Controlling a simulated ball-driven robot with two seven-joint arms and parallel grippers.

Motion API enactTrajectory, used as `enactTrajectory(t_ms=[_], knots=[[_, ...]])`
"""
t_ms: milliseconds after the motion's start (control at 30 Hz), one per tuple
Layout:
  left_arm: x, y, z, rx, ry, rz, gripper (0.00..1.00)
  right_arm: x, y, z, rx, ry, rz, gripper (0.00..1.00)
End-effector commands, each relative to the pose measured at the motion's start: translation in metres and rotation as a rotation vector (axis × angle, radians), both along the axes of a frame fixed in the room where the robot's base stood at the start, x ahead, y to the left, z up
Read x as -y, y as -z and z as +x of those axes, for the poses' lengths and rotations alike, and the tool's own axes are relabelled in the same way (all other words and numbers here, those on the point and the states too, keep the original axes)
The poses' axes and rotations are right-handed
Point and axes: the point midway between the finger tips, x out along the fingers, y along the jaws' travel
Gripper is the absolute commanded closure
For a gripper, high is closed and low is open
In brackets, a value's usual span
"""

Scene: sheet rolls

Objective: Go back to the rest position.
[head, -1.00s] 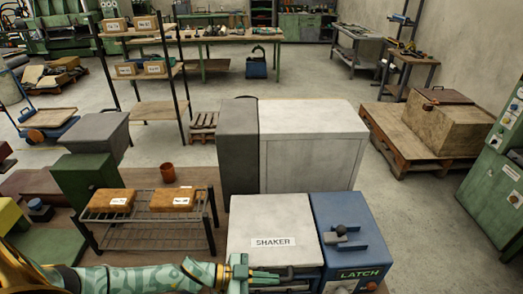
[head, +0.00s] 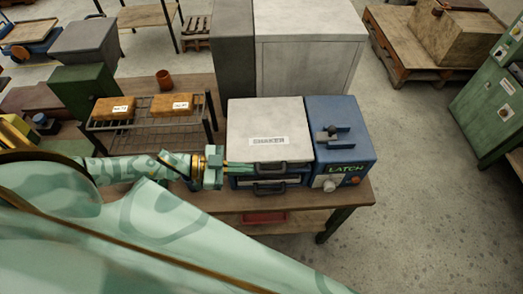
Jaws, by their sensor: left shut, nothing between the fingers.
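My left arm comes in from the left, and its green gripper (head: 240,168) points right at the front left of the shaker. Its fingers look closed together with nothing between them. The shaker (head: 266,120) is a box with a pale labelled lid, which looks shut, and dark handles on its front. The fingertips overlap its front left corner in the picture; I cannot tell whether they touch it. The blue latch box (head: 342,150) stands right of the shaker, with a dark lever on top. My right gripper is out of view.
A wire rack (head: 130,142) with two labelled orange-brown blocks stands left of the shaker. A brown cup (head: 164,80) is behind it. The bench (head: 230,197) ends just in front of the shaker. A tall grey cabinet (head: 311,55) stands behind.

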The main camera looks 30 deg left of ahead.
Motion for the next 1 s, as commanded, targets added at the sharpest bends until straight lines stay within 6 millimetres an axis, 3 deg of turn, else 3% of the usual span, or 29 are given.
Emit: enactTrajectory(t_ms=[200, 533, 667, 867, 1000], knots=[[-0.028, -0.008, -0.019, 0.000, -0.001, -0.001, 1.00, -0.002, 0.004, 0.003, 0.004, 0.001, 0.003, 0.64], [-0.033, -0.011, -0.022, 0.005, -0.001, -0.003, 1.00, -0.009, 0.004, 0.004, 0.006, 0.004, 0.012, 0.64], [-0.017, -0.011, -0.016, 0.041, -0.040, 0.022, 1.00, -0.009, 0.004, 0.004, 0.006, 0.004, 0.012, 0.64], [0.032, -0.025, 0.014, 0.159, -0.294, 0.216, 1.00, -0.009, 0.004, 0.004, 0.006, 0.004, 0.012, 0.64], [0.029, -0.045, 0.024, 0.140, -0.533, 0.444, 1.00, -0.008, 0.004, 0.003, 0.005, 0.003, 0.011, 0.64]])
